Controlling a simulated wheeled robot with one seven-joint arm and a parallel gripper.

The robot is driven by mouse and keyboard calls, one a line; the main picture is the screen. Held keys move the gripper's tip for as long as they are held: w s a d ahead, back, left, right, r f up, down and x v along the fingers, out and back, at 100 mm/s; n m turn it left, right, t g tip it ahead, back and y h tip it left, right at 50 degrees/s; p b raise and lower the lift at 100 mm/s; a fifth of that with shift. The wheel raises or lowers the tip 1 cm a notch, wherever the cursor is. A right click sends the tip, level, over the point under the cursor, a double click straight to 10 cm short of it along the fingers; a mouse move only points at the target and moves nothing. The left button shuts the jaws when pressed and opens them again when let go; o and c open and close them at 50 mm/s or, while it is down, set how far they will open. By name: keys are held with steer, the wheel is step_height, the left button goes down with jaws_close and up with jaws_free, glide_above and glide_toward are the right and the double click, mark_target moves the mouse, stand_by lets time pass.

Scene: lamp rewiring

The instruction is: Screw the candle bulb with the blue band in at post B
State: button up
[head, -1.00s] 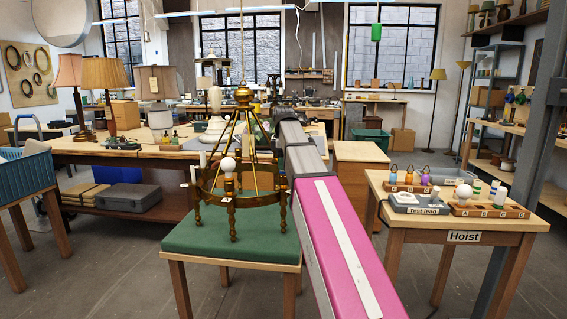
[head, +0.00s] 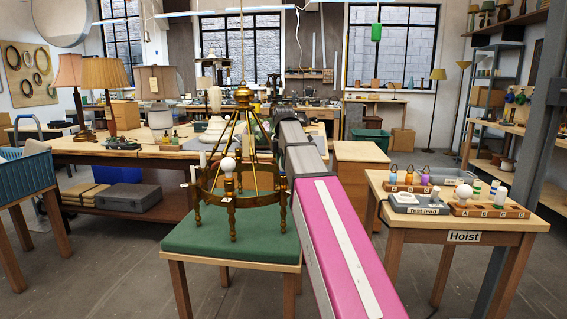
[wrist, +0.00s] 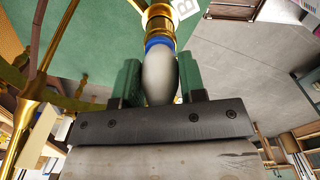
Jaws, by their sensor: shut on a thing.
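The candle bulb (wrist: 159,75) has a pale body and a blue band (wrist: 158,43) near its base. In the wrist view it is held between the green fingers of my gripper (wrist: 159,84), which is shut on it. Its base end meets a brass socket (wrist: 159,20) of the chandelier; how deep it sits cannot be told. A white tag with a B (wrist: 185,10) is beside this socket. In the head view the brass chandelier (head: 240,201) stands over a green-topped table, and my arm hides the gripper and the candle bulb.
A round white bulb (head: 228,164) sits on the chandelier's near side. The green-topped table (head: 190,238) is below. At right, a side table carries a wooden lettered rack (head: 490,211) with bulbs and a grey test lead box (head: 415,205). Open floor lies between the tables.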

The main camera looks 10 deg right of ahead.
steer(key=m, duration=0.5)
steer(key=shift+m, duration=1.5)
steer(key=m, duration=0.8)
steer(key=shift+m, duration=0.3)
steer(key=m, duration=0.5)
